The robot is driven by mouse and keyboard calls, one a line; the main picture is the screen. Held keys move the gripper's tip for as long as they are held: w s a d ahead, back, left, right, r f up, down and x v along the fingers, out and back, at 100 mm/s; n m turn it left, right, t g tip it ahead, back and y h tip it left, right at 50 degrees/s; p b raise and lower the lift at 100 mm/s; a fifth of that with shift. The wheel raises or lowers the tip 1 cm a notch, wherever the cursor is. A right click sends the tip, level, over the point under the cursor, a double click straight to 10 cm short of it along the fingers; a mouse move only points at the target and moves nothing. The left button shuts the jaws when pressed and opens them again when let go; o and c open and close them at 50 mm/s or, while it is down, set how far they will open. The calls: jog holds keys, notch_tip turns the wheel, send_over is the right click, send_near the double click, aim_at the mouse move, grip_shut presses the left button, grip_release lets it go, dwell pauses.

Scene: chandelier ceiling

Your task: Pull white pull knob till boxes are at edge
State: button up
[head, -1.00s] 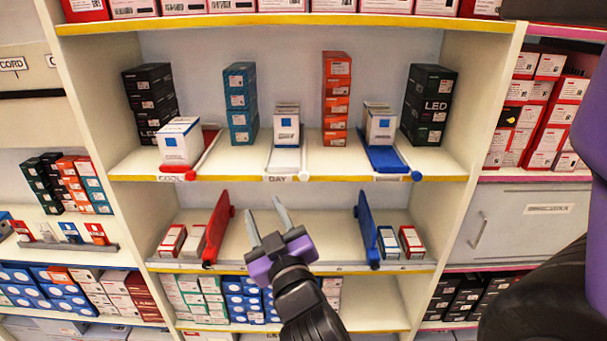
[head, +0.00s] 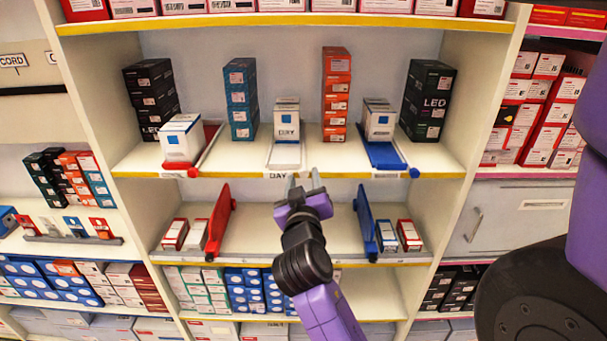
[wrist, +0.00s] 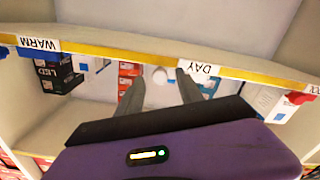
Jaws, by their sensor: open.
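In the head view the white tray (head: 286,155) lies on the middle shelf above the DAY label, with a white-and-blue box (head: 287,118) standing on it. Its white pull knob (wrist: 159,73) shows in the wrist view, between the fingertips from that viewpoint. In the head view my fingers seem to hide the knob. My gripper (head: 303,182) is open, pointing up at the shelf's front edge, just right of the DAY label. The fingers also show in the wrist view (wrist: 159,83), spread apart. I cannot tell whether they touch the knob.
A red tray with a white box (head: 181,138) stands to the left, and a blue tray (head: 383,157) with a box to the right. Stacked boxes stand behind. Below, a red divider (head: 220,222) and a blue divider (head: 366,225) flank a clear shelf space.

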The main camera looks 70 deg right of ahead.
jog(key=shift+w+d, duration=0.15)
jog(key=shift+d, duration=0.3)
jog(key=shift+c, duration=0.4)
grip_shut()
dwell(0.8)
